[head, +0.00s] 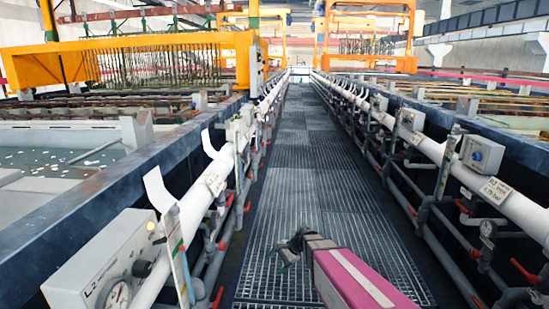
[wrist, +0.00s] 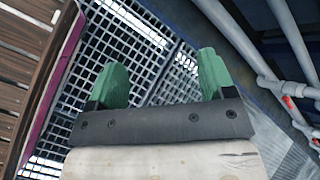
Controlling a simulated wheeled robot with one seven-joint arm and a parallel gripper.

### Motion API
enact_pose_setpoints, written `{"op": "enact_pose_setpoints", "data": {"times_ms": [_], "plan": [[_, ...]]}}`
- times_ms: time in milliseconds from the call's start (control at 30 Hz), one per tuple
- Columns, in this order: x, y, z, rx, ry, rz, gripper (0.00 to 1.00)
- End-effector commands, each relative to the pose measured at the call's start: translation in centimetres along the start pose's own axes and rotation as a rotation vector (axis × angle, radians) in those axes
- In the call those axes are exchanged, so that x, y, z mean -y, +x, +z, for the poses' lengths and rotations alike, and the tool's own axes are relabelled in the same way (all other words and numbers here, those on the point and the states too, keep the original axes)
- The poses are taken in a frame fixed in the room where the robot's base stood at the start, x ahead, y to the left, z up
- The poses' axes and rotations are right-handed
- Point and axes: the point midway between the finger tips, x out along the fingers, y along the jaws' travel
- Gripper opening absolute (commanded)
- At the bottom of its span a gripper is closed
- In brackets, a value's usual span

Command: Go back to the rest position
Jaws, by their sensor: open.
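My gripper (head: 291,246) shows low in the middle of the head view, at the end of my pink and grey arm. It is over the metal grating walkway (head: 302,196), left of the pink part of my arm. In the wrist view my gripper (wrist: 157,80) has two green fingers spread apart, with only grating (wrist: 150,50) seen between them. It holds nothing.
Long white pipes with valves and gauges line both sides, the left pipe (head: 196,205) and the right pipe (head: 520,208). A control box with a gauge (head: 105,268) stands at the left front. Tanks lie beyond the pipes. The walkway ahead is clear. Yellow gantries (head: 165,58) stand farther off.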

Motion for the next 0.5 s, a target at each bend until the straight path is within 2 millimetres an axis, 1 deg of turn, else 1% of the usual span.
{"op": "enact_pose_setpoints", "data": {"times_ms": [33, 100, 167, 200, 333, 400, 500], "plan": [[-2.2, -2.1, 1.1, -0.06, -0.083, 0.056, 0.76], [-4.7, -4.4, 1.4, -0.138, -0.209, 0.153, 0.76], [-6.8, -6.6, 1.6, -0.198, -0.313, 0.24, 0.76], [-8.1, -8.0, 1.7, -0.233, -0.379, 0.301, 0.76], [-11.6, -12.2, 2.2, -0.317, -0.557, 0.484, 0.76], [-12.9, -14.0, 2.4, -0.343, -0.627, 0.564, 0.76], [-14.1, -15.7, 2.5, -0.365, -0.692, 0.645, 0.76]]}}
